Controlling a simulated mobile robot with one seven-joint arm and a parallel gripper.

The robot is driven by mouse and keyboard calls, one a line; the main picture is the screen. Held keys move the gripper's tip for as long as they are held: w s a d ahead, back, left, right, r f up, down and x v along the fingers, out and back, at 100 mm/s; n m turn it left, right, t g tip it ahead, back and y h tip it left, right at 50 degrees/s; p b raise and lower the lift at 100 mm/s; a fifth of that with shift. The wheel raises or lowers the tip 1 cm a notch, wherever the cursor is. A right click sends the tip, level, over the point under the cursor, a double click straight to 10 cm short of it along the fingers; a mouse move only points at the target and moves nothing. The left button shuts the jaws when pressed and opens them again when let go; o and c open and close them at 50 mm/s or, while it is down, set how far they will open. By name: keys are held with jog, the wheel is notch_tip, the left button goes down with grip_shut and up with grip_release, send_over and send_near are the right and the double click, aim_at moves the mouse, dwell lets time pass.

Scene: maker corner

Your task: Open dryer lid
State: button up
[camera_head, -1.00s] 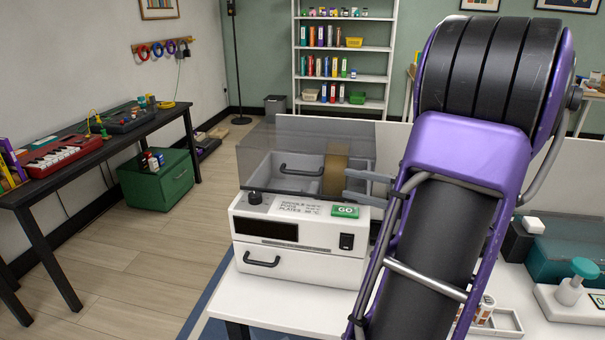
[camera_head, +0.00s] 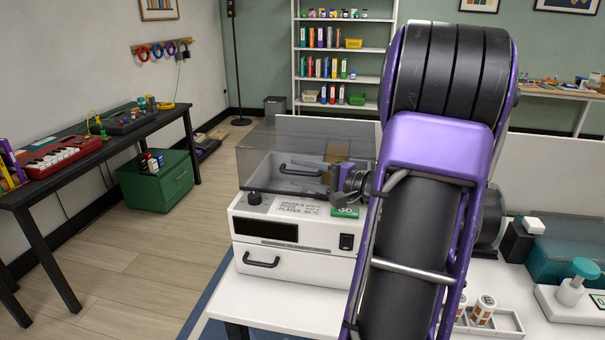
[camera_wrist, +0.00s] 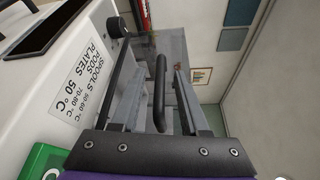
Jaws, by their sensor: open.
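The dryer (camera_head: 290,260) is a white box with a dark display, a knob and a smoky see-through lid (camera_head: 262,160) that looks closed. A black bar handle (camera_head: 298,171) is at the lid's front; it also shows in the wrist view (camera_wrist: 159,95). My gripper (camera_head: 324,178) is at the right end of the handle, in front of the lid. In the wrist view its two grey fingers (camera_wrist: 160,80) are open, one on each side of the handle. I cannot tell whether either finger touches it. My arm hides the dryer's right side.
The dryer stands on a white table (camera_head: 265,300). A tray with small jars (camera_head: 483,309) and a teal-topped device (camera_head: 577,285) are to the right of my arm. A green cabinet (camera_head: 157,185) stands on the floor at left, with open floor between.

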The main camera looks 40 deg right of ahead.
grip_shut()
dwell(1.3)
